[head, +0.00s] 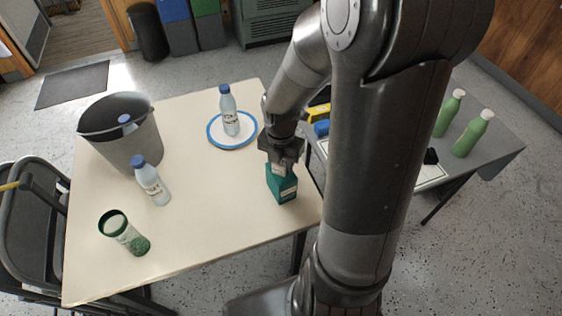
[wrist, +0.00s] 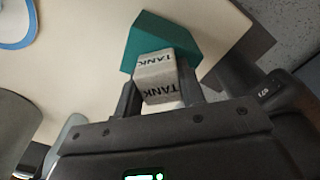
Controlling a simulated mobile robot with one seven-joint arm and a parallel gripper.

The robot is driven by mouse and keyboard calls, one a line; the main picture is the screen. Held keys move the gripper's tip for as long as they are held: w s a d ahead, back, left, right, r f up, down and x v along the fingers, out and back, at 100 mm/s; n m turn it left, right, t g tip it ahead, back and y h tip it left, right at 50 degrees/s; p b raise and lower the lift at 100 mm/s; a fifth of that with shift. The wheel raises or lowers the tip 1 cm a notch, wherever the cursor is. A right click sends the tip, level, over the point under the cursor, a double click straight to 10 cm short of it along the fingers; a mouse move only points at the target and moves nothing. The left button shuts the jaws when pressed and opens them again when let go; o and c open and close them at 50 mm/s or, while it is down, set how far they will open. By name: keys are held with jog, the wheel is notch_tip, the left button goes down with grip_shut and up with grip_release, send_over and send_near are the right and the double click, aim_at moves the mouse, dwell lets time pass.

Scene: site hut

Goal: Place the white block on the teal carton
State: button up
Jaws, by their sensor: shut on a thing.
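The teal carton (head: 283,186) stands upright on the cream table near its right edge; it also shows in the wrist view (wrist: 150,30). My gripper (head: 281,160) is directly above the carton. In the wrist view my gripper (wrist: 158,88) is shut on the white block (wrist: 157,70), which has "TANK" printed on its faces. The block is at the top of the carton; I cannot tell whether they touch. In the head view the block is mostly hidden by my gripper.
A grey side table (head: 492,153) holds green bottles (head: 473,135).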

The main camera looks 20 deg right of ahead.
jog(key=shift+f, duration=0.15)
jog(key=o, duration=1)
notch_tip(320, 180, up, 11)
jog(key=shift+f, duration=0.1)
jog(key=s+a+r+m+t, duration=0.1)
jog(key=s+r+m, duration=0.3)
jog(key=m, duration=0.5)
jog(key=s+a+r+m+t, duration=0.1)
jog(key=s+r+m, duration=0.3)
jog(key=m, duration=0.5)
jog(key=s+a+r+m+t, duration=0.1)
jog(key=s+r+m+t, duration=0.2)
jog(key=m, duration=0.6)
jog(key=shift+s+r+t, duration=0.15)
jog(key=shift+s+r, duration=0.1)
jog(key=shift+r, duration=0.25)
jog(key=shift+s+r+t, duration=0.15)
jog(key=shift+s+r, duration=0.1)
jog(key=shift+r, duration=0.2)
